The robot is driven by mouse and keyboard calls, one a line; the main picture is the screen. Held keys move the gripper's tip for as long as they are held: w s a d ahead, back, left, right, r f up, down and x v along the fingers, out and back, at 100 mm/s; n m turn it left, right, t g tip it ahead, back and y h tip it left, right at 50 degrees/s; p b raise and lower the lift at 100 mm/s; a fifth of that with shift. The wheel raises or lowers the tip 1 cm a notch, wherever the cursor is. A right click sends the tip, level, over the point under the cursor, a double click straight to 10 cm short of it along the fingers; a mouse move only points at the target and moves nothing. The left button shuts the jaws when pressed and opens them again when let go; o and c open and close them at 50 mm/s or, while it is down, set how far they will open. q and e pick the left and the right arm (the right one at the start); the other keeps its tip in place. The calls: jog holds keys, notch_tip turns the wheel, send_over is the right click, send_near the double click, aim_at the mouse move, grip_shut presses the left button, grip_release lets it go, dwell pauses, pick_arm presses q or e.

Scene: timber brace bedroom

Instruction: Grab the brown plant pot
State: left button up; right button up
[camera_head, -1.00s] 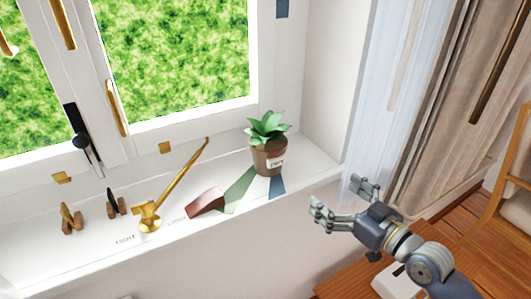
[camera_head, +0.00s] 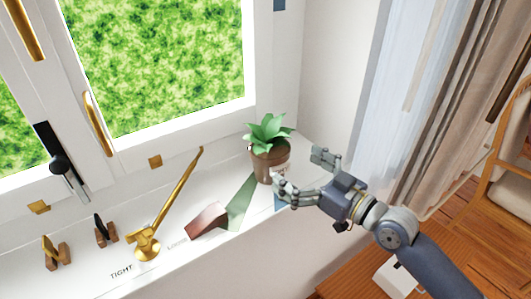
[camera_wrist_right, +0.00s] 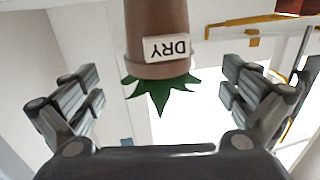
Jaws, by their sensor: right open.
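The brown plant pot (camera_head: 262,165) stands upright on the white window sill, with a green leafy plant (camera_head: 268,133) in it. My right gripper (camera_head: 300,172) is open and empty, just to the right of and in front of the pot. One finger covers a little of the pot's lower right side in the head view. In the right wrist view the pot (camera_wrist_right: 155,20) appears upside down, with a label reading "DRY", between the two spread fingers of the gripper (camera_wrist_right: 160,98) and beyond them. My left gripper is not in view.
A reddish-brown wedge (camera_head: 206,221) and a green strip (camera_head: 240,199) lie left of the pot on the sill (camera_head: 110,285). A gold handle (camera_head: 175,200) on a round base and small wooden pieces (camera_head: 106,232) are further left. The window wall is behind.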

aim_at(272, 148)
jog(key=shift+w+a+r, duration=0.15)
jog(key=shift+w+a, duration=0.75)
jog(key=shift+a, duration=0.1)
jog(key=p+x, duration=0.1)
jog(key=x, duration=0.1)
jog(key=p+x, duration=0.1)
jog(key=x, duration=0.1)
jog(key=shift+w+a+r+p, duration=0.2)
jog(key=shift+w+r+p, duration=0.05)
jog(key=shift+w+p, duration=0.05)
jog(key=shift+w+a+f, duration=0.15)
jog(key=shift+w+a, duration=0.1)
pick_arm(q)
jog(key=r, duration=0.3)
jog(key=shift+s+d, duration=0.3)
pick_arm(e)
jog(key=shift+c, duration=0.2)
jog(key=c, duration=1.4)
jog(key=shift+c, duration=1.2)
jog(key=shift+r, duration=0.25)
